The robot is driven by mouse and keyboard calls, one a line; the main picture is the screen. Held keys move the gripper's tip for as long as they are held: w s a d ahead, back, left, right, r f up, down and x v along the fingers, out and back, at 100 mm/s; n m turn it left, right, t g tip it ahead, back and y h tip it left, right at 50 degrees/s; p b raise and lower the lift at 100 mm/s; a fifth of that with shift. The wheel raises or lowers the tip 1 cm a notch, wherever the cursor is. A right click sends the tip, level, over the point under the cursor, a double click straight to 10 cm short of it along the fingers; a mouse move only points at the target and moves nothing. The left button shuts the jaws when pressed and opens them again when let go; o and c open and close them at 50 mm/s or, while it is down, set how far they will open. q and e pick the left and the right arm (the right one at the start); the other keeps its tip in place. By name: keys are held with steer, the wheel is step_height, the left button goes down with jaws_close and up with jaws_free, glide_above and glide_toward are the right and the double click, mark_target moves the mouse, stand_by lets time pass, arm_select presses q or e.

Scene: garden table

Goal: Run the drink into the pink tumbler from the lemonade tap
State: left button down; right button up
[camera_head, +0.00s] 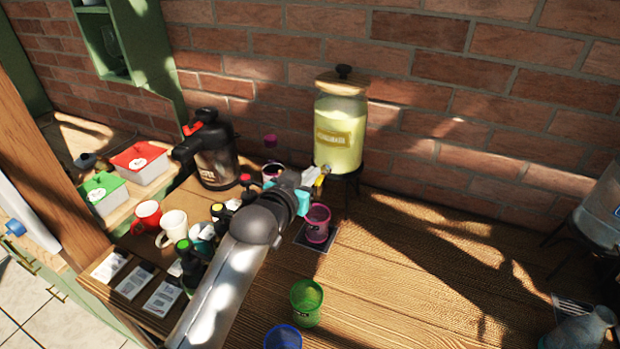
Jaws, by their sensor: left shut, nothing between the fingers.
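The lemonade dispenser (338,130), a glass jar of pale yellow drink with a wooden lid, stands on a dark stand against the brick wall. Its tap is near the jar's lower front, largely hidden by my left gripper (322,177). That gripper is shut and empty, with its fingertips at the tap; I cannot tell whether they touch it. The pink tumbler (317,224) stands upright on a dark square mat (327,245) below and in front of the tap. I cannot make out its contents. My right gripper is not in view.
A green tumbler (306,302) and a blue one (283,338) stand nearer the front. Several bottles, a white mug (173,227) and a red mug (147,216) crowd the left. A dark jug (214,155) stands behind. The table's right middle is clear.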

arm_select(q)
steer(key=shift+f, duration=0.5)
steer(key=f+t+b, duration=0.1)
steer(key=b, duration=0.1)
steer(key=f+t+b, duration=0.1)
steer(key=b, duration=0.1)
steer(key=shift+s+a+f+h, duration=0.15)
steer(key=shift+s+f+h, duration=0.1)
steer(key=shift+s+h, duration=0.1)
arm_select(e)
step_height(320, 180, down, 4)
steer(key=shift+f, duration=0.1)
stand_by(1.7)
arm_select(q)
steer(key=s+a+r+p, duration=0.1)
steer(key=s+a+r, duration=0.1)
steer(key=s, duration=0.3)
steer(key=s+a+r+p, duration=0.1)
steer(key=s+a+p, duration=0.1)
steer(key=s, duration=0.3)
steer(key=shift+r, duration=0.35)
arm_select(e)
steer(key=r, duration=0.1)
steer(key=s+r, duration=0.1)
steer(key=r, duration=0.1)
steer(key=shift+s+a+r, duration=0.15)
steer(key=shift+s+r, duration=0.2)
